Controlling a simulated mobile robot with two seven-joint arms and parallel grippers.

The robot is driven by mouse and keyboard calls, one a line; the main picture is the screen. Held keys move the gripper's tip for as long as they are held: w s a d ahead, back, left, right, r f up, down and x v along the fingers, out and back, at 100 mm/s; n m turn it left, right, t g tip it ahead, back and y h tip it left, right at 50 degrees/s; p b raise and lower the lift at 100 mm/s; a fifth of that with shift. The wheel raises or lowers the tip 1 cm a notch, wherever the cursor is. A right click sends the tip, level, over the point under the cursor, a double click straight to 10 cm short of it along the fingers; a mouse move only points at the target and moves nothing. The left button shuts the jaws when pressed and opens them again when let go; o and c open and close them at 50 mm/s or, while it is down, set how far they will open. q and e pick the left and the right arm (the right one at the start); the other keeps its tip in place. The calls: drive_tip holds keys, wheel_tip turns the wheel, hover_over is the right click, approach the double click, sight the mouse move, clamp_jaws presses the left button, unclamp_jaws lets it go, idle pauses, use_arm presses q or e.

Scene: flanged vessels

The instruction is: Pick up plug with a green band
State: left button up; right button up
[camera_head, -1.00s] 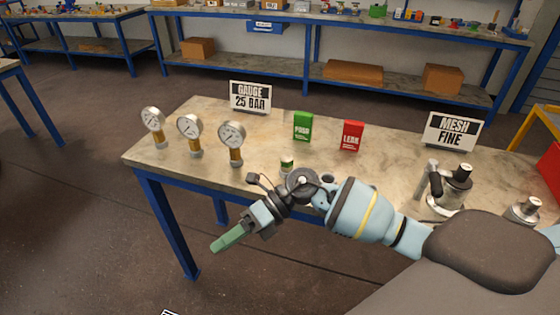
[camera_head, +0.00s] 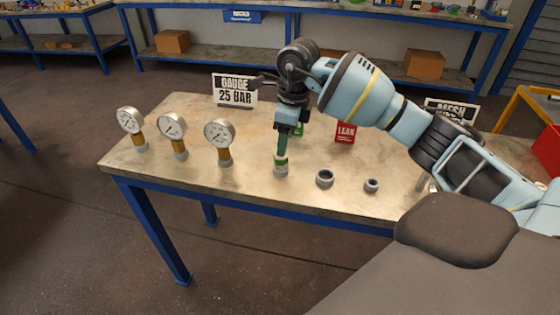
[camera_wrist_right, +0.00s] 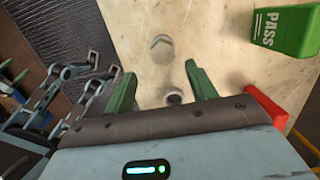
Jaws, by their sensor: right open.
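The plug with a green band (camera_head: 281,170) is a small light grey cylinder standing on the workbench. In the right wrist view the plug (camera_wrist_right: 162,50) shows its pale top and a green edge, ahead of the fingertips and roughly between their lines. My right gripper (camera_head: 282,152) points down just over the plug, and its green fingers partly cover it in the head view. In the right wrist view the gripper (camera_wrist_right: 160,73) is open, with nothing between its fingers. I cannot tell whether a finger touches the plug.
Two grey ring-shaped parts (camera_head: 325,178) (camera_head: 371,185) stand right of the plug. Several gauges (camera_head: 172,126) stand to the left, before a "GAUGE 25 BAR" sign (camera_head: 234,90). A red "LEAK" box (camera_head: 345,132) and a green "PASS" box (camera_wrist_right: 287,30) stand behind.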

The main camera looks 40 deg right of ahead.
drive_tip(key=shift+w+a+f, duration=0.1)
drive_tip(key=shift+w+f, duration=0.15)
drive_tip(key=shift+f, duration=0.95)
drive_tip(key=shift+w+a+f, duration=0.1)
drive_tip(key=shift+w+f, duration=0.1)
drive_tip(key=shift+f, duration=1)
drive_tip(key=shift+w+a+f, duration=0.1)
drive_tip(key=shift+w+f, duration=0.15)
drive_tip(key=shift+f, duration=0.95)
drive_tip(key=c, duration=1.2)
drive_tip(key=shift+o, duration=0.2)
drive_tip(key=shift+d+r, duration=0.1)
drive_tip(key=shift+r, duration=0.05)
drive_tip(key=shift+r, duration=0.55)
wheel_tip(320, 180, up, 2)
drive_tip(key=shift+s+r, duration=0.1)
drive_tip(key=shift+r, duration=0.05)
drive_tip(key=s+a, duration=0.3)
drive_tip(key=s, duration=0.4)
drive_tip(key=s+a+r, duration=0.1)
drive_tip(key=s+a, duration=0.2)
drive_tip(key=s, duration=0.4)
drive_tip(key=shift+s+a+r, duration=0.15)
drive_tip(key=shift+s+a, duration=0.05)
drive_tip(key=shift+s, duration=0.05)
